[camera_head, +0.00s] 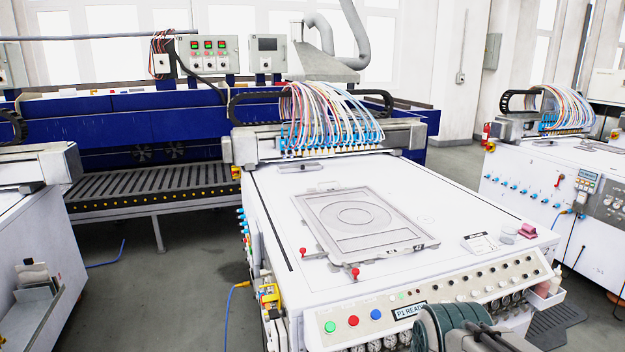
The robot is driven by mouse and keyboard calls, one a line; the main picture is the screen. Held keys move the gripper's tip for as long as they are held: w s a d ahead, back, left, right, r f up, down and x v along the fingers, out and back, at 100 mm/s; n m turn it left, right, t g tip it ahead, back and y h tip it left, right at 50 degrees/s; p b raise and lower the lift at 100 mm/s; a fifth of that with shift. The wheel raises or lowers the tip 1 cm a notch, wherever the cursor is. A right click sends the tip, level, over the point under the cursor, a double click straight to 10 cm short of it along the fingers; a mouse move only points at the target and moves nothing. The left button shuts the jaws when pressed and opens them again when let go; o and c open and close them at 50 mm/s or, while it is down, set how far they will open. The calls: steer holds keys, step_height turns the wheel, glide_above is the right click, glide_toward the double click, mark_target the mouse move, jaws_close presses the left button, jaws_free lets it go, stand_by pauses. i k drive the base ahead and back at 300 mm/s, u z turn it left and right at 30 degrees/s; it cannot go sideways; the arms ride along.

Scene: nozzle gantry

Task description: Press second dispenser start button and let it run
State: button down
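A white dispenser machine (262,215) stands in front of me. Its sloped front panel has a green button (330,327), a red button (353,320) and a blue button (376,314). A display (408,311) beside them appears to read "P1 READY". A second white machine (520,190) stands at the right, with a small panel and display (587,176) too small to read. Which machine is the second dispenser, and which button is its start, I cannot tell. Dark grey and teal parts at the bottom edge appear to be my arm; no fingertips show.
A grey framed plate (365,222) lies on the front machine's top, with red-knobbed pins by it. Coloured tubes (335,115) arch over the gantry behind. Another white machine (30,250) stands left. Grey floor (175,285) is open between them, with a blue cable (233,305).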

mark_target(329, 326)
steer(key=z, duration=1.85)
steer(key=k, duration=0.35)
steer(key=u, duration=1.3)
